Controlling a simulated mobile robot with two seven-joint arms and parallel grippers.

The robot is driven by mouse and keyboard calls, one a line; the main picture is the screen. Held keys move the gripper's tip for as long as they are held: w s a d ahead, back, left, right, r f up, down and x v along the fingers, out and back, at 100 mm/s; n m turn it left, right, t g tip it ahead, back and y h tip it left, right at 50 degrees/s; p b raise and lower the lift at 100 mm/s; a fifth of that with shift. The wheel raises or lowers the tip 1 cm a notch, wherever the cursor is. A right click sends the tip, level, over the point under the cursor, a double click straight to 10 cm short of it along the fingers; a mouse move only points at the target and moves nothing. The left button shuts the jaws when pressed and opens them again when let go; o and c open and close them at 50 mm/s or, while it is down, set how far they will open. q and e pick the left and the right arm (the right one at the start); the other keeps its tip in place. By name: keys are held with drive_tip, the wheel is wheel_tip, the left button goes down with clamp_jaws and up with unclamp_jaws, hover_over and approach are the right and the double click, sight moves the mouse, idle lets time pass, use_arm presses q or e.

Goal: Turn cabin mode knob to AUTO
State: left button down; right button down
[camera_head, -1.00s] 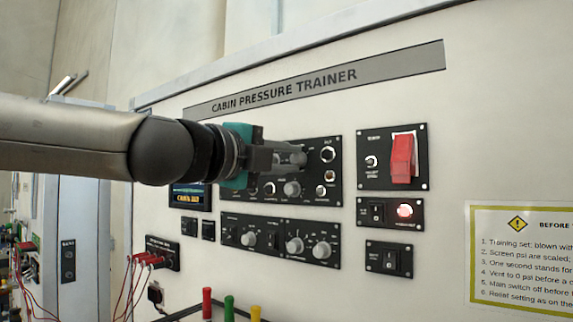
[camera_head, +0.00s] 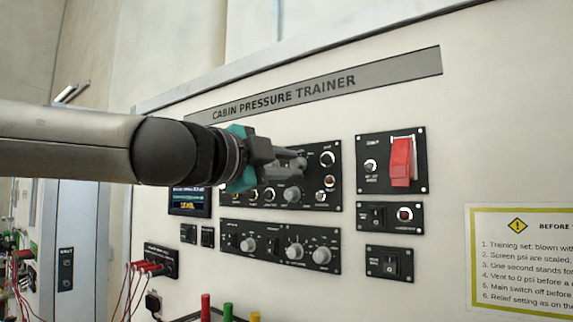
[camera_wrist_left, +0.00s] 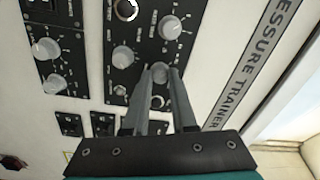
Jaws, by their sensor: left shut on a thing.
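The black upper control panel (camera_head: 330,200) on the trainer wall carries several knobs and small round fittings. My left gripper (camera_head: 300,168) reaches in from the left in front of this panel. In the left wrist view, its two long grey fingers (camera_wrist_left: 160,80) are shut on a small round grey knob (camera_wrist_left: 159,72), which I take to be the cabin mode knob. The fingers hide that knob in the head view, and its label and pointer cannot be read. My right gripper is not in view.
Other grey knobs (camera_wrist_left: 123,57) sit close beside the fingers. A lower knob panel (camera_head: 265,243) is below. A red guarded switch (camera_head: 401,162) and a small red lamp (camera_head: 405,214) are to the right. A small display (camera_head: 188,201) is partly behind my arm. Red leads (camera_head: 150,267) hang lower left.

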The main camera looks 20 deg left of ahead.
use_arm(q)
drive_tip(key=c, duration=0.7)
unclamp_jaws()
drive_tip(key=shift+p+v, duration=0.8)
drive_tip(key=shift+v, duration=6.8)
drive_tip(key=shift+f, duration=0.1)
